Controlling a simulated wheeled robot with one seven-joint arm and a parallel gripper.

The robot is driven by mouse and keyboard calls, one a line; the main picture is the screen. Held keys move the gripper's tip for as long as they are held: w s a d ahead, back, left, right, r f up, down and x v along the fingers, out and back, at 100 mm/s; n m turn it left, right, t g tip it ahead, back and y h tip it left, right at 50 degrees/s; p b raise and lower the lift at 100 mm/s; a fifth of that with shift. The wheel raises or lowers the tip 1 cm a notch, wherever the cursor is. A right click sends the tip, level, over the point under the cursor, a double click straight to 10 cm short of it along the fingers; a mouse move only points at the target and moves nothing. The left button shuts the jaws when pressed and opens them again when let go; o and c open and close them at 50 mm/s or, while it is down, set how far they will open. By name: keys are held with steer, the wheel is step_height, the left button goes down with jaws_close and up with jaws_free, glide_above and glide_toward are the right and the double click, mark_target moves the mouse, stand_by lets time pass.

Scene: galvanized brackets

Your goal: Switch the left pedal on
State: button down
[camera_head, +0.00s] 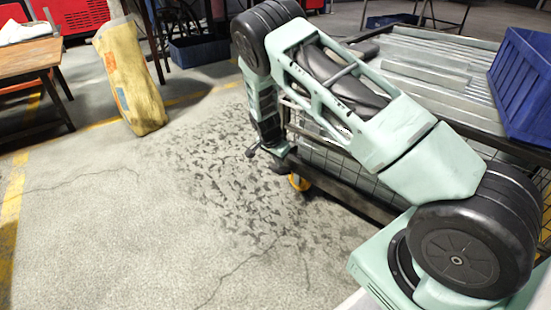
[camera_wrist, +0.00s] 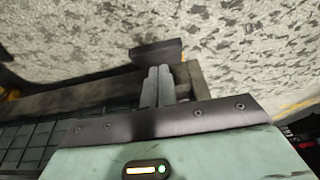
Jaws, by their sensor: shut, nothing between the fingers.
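My gripper (camera_wrist: 157,72) shows in the wrist view with its two grey fingers together and nothing between them. Just beyond the fingertips is a dark flat block (camera_wrist: 157,51) that sticks out from the cart's lower frame; it looks like a pedal, but I cannot tell whether it is the left one or how it is set. I also cannot tell whether the fingertips touch it.
The mesh-sided cart (camera_head: 345,183) carries galvanized brackets (camera_head: 425,60) and a blue bin (camera_head: 525,85). An orange caster (camera_head: 299,182) shows under its corner. A yellow sack (camera_head: 130,80) stands near a wooden table (camera_head: 30,58).

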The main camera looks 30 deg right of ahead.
steer(key=shift+d+f, duration=0.15)
steer(key=shift+f, duration=0.4)
